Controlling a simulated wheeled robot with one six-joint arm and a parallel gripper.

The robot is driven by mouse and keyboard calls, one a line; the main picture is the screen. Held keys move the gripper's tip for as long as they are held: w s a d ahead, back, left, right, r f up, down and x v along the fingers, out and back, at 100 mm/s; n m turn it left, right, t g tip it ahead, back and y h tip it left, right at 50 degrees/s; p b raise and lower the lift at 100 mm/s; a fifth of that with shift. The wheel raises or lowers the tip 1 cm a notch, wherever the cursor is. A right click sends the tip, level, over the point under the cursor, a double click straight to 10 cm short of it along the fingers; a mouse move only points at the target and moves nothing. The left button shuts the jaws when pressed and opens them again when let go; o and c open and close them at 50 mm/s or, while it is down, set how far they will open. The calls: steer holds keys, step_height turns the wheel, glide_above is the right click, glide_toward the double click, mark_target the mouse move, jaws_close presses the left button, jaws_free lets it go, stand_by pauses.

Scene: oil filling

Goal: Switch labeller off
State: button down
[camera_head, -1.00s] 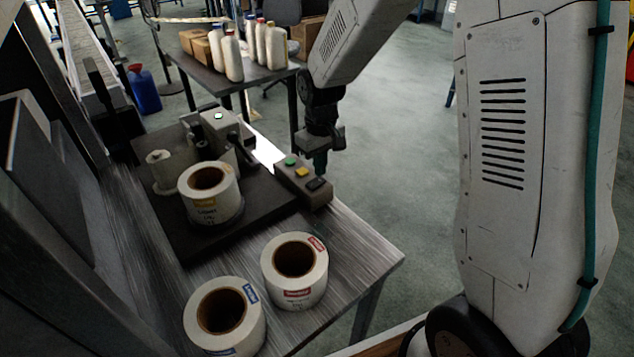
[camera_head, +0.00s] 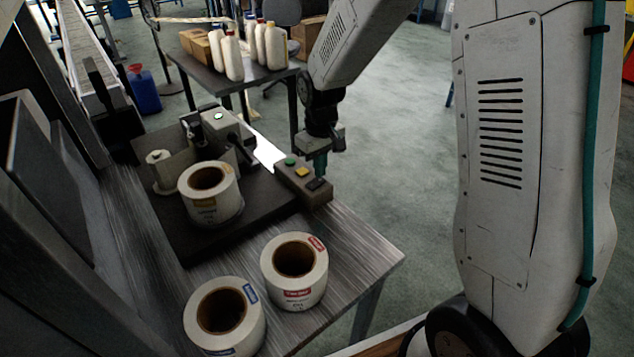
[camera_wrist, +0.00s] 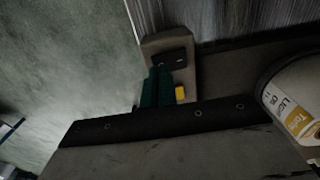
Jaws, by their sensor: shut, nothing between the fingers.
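The labeller (camera_head: 222,132) stands on a dark base plate on the wooden bench, with a label roll (camera_head: 212,203) on it. Its control box (camera_head: 311,196) sits at the plate's right edge, with a green button (camera_head: 290,161), a yellow button (camera_head: 302,172) and a black rocker switch (camera_head: 317,184). My gripper (camera_head: 320,178) is shut and empty, pointing down at the black switch. In the wrist view, the green fingertips (camera_wrist: 160,70) overlap the near edge of the switch (camera_wrist: 172,58); I cannot tell whether they touch it. The yellow button (camera_wrist: 180,92) shows beside the fingers; the green one is hidden there.
A red-labelled roll (camera_head: 313,286) and a blue-labelled roll (camera_head: 243,332) stand on the bench (camera_head: 365,255) in front. A second table (camera_head: 203,75) behind holds white bottles and boxes. Open floor lies right of the bench.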

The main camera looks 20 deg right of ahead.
steer(key=shift+f, duration=0.75)
steer(key=shift+r, duration=3.55)
steer(key=s+d+r+m, duration=0.1)
steer(key=s+r, duration=0.3)
steer(key=s, duration=0.6)
steer(key=s+d+r+m+t, duration=0.1)
steer(key=s+r, duration=0.4)
steer(key=s, duration=0.5)
steer(key=s+d+r+m, duration=0.1)
steer(key=s+r, duration=0.3)
steer(key=s, duration=0.6)
steer(key=shift+d+r+m, duration=0.15)
steer(key=shift+m, duration=0.15)
